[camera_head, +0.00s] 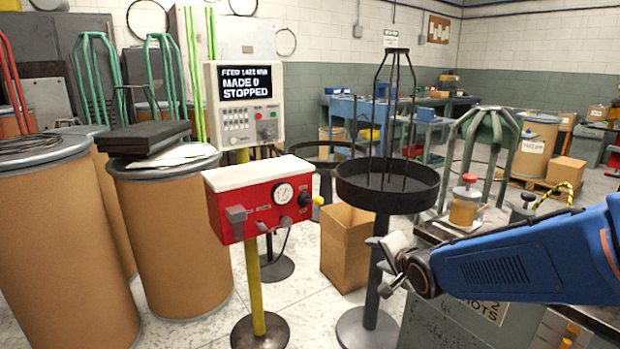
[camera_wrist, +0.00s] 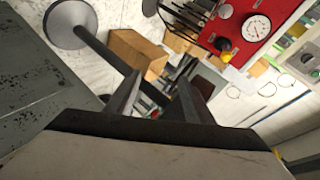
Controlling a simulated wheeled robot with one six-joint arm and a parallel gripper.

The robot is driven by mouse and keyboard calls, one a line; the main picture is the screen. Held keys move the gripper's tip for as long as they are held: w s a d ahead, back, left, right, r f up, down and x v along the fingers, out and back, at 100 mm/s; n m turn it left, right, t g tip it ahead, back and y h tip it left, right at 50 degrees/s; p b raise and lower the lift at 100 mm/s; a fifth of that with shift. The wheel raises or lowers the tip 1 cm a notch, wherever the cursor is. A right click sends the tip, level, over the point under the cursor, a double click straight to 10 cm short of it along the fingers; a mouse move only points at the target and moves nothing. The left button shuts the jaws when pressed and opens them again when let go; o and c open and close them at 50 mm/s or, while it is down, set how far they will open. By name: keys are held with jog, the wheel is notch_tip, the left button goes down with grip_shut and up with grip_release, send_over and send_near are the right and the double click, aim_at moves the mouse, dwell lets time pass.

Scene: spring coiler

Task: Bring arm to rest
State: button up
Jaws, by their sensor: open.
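My blue arm (camera_head: 520,262) reaches in from the right edge of the head view, above the grey machine cabinet. My gripper (camera_head: 386,266) is at its left end, in front of the dark stand post. In the wrist view the two fingers of my gripper (camera_wrist: 163,80) are spread apart with nothing between them. The arm's base end is out of the picture.
A red control box (camera_head: 262,198) on a yellow post stands left of my gripper. A black round tray (camera_head: 387,186) on a stand is just behind it. A cardboard box (camera_head: 346,250) sits on the floor. Large drums (camera_head: 172,240) fill the left.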

jog(key=s+d+n+g+h, duration=0.1)
jog(key=s+d+n+g, duration=0.1)
jog(key=s, duration=0.8)
jog(key=s+d+n+g+h, duration=0.1)
jog(key=s+d+n, duration=0.4)
jog(key=s, duration=0.5)
jog(key=s+d+n+g, duration=0.3)
jog(key=s+n+g, duration=0.1)
jog(key=s, duration=0.7)
jog(key=shift+d+f+h, duration=0.2)
jog(key=shift+d+h, duration=0.1)
jog(key=shift+h, duration=0.1)
